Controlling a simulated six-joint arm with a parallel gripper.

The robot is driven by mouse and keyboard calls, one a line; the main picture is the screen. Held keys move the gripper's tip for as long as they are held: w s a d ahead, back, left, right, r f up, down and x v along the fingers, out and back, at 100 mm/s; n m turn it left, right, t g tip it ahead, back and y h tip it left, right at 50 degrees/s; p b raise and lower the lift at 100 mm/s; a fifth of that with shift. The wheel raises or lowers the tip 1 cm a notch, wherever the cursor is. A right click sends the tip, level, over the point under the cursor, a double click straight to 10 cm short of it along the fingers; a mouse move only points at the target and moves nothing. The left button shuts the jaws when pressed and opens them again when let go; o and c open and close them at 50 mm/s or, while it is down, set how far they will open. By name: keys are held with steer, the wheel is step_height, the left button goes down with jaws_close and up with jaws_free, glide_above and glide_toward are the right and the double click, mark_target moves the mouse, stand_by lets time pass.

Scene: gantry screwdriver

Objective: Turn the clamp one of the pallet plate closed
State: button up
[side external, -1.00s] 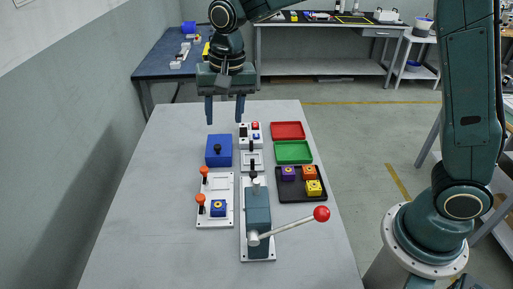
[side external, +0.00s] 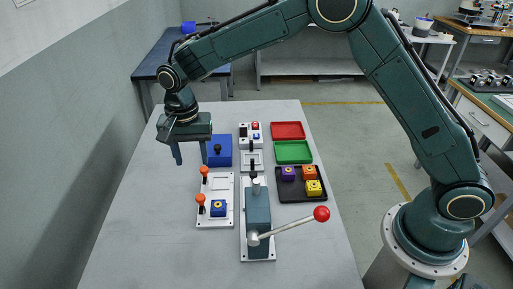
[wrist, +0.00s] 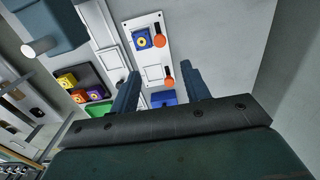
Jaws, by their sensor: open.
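The pallet plate (side external: 217,219) is a white plate lying on the table; it also shows in the wrist view (wrist: 150,24). Two clamps with orange knobs stand along its left edge: a far one (side external: 204,171) and a near one (side external: 200,199). I cannot tell which is clamp one. A blue block with a yellow ring (side external: 218,208) sits on the plate beside the near clamp. My gripper (side external: 191,160) is open and empty, above the table, left of the far clamp and apart from it. In the wrist view its fingers (wrist: 160,70) point toward the plate, with the far clamp (wrist: 169,84) between them in the picture.
A blue box with a black knob (side external: 219,151) stands just beyond the plate, close to my right finger. A press with a red-balled lever (side external: 321,214) stands right of the plate. A black tray (side external: 286,194) holds coloured blocks. The table's left side is clear.

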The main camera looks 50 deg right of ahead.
mark_target(200, 196)
step_height(200, 196, down, 14)
steer(key=shift+r, duration=0.25)
stand_by(0.5)
steer(key=shift+c, duration=0.5)
steer(key=c, duration=0.9)
